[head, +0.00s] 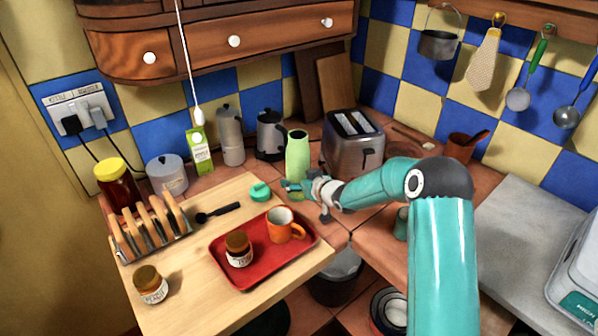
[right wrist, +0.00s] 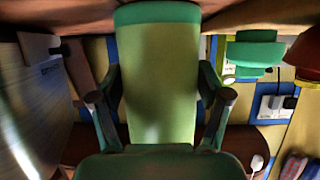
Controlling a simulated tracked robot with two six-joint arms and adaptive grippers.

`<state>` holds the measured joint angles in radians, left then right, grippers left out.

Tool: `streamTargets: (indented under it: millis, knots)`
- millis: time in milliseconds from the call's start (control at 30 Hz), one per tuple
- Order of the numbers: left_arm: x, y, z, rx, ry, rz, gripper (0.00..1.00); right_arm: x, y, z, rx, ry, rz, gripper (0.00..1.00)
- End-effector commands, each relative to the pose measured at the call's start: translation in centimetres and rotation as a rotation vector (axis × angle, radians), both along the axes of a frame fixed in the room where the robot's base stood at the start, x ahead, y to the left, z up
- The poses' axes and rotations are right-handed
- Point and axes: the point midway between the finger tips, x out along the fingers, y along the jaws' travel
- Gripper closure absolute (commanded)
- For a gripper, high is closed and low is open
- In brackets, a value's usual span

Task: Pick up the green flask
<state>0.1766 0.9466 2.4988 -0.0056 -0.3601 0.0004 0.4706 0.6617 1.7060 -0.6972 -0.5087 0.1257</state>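The green flask (head: 298,153) stands upright on the counter at the back, left of the toaster. My right gripper (head: 292,187) is low at the flask's front in the head view. In the right wrist view the flask (right wrist: 157,75) stands upside down in the picture, between the two fingers of my right gripper (right wrist: 160,90). A finger lies close along each side; whether both press on it I cannot tell. A small green lid (head: 260,191) lies on the wooden board and also shows in the wrist view (right wrist: 255,52). My left gripper is not in view.
A red tray (head: 250,276) with an orange mug (head: 281,224) and jar (head: 238,249) lies in front.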

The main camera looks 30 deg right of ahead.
Motion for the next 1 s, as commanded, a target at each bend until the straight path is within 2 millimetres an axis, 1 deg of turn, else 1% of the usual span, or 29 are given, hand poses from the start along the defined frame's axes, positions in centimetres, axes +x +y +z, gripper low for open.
streamTargets:
  millis: [33, 267, 300, 367, 767, 1000]
  knots:
    - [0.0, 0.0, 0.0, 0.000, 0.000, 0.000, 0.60, 0.0, 0.0, 0.0, 0.000, 0.000, 0.000, 0.39]
    - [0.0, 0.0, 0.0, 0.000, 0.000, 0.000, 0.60, 0.0, 0.0, 0.0, 0.000, 0.000, 0.000, 0.77]
    - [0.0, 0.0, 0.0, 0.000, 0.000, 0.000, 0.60, 0.0, 0.0, 0.0, 0.000, 0.000, 0.000, 0.84]
    - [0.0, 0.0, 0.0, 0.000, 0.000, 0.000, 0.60, 0.0, 0.0, 0.0, 0.000, 0.000, 0.000, 0.94]
    - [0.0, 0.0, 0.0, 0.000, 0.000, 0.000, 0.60, 0.0, -0.1, 0.4, -0.001, -0.005, -0.001, 0.94]
    - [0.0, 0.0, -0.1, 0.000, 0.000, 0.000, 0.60, 0.0, -0.1, 1.2, -0.002, -0.006, 0.000, 0.94]
